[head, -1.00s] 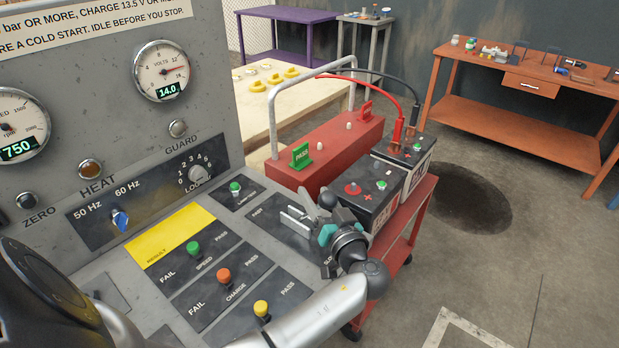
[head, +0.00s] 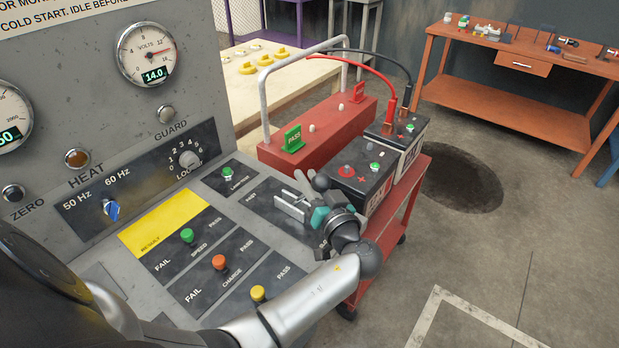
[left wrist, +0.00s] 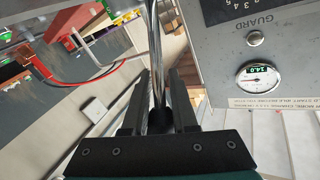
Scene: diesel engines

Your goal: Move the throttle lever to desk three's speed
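My right gripper is not in view.
A yellow result card (head: 165,222) and green, orange and yellow buttons lie left of the lever. A red trolley (head: 405,215) with batteries and cables stands just beyond my left gripper. An orange workbench (head: 500,110) is farther back; the floor at right is clear.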

